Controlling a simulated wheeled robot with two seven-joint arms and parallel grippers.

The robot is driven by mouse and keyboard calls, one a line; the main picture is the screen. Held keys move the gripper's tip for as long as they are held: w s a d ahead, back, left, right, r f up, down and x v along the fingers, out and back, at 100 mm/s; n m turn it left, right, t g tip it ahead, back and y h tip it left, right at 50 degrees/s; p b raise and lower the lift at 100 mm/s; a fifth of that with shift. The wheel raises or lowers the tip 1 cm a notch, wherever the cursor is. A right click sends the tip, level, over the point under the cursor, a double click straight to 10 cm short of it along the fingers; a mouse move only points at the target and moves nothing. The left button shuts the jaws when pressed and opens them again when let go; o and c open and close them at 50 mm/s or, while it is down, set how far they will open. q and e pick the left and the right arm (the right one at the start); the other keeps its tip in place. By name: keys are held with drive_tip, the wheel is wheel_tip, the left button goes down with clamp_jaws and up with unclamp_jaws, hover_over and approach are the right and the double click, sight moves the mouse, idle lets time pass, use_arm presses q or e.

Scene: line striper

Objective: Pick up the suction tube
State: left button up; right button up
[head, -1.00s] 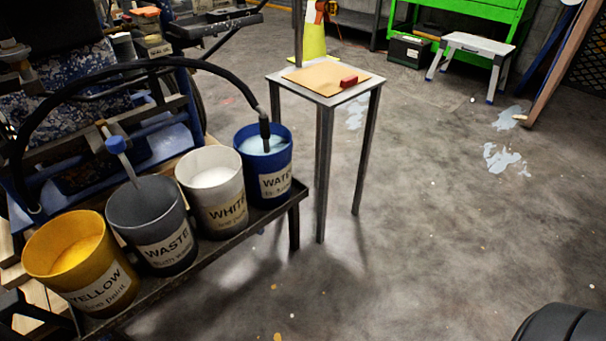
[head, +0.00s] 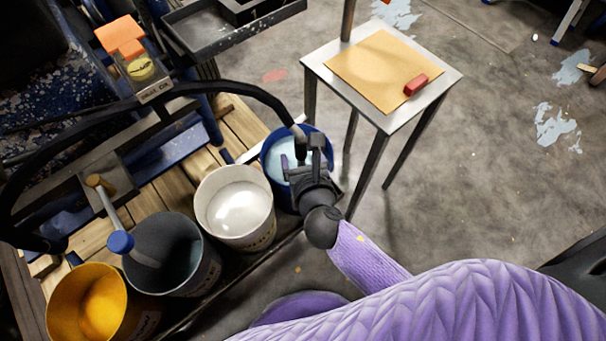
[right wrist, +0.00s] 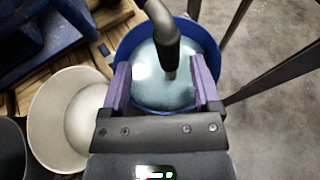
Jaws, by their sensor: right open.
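The suction tube (head: 240,90) is a black hose that arches from the machine at the left and dips its end into the blue water bucket (head: 268,158). My right gripper (head: 304,158) is open over the blue bucket. In the right wrist view its two purple fingers (right wrist: 160,68) stand on either side of the tube's lower end in the picture. My left gripper is not in view.
A white bucket (head: 208,205), a grey bucket (head: 205,270) with a blue-collared stick (head: 121,243) and a yellow bucket (head: 70,320) stand in a row left of the blue one. A small table (head: 445,75) with a red block (head: 416,85) stands close at the right. Open floor lies beyond.

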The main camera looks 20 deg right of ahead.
sight(302, 148)
drive_tip(key=b+x, duration=0.1)
drive_tip(key=x, duration=0.1)
drive_tip(key=b+x, duration=0.1)
drive_tip(key=x, duration=0.1)
drive_tip(key=b+x, duration=0.1)
drive_tip(key=x, duration=0.1)
drive_tip(key=shift+d, duration=0.4)
drive_tip(key=shift+w, duration=0.3)
drive_tip(key=shift+r, duration=0.25)
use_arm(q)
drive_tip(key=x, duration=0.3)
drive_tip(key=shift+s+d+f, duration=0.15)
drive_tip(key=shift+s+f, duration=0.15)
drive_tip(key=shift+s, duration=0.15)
use_arm(e)
clamp_jaws()
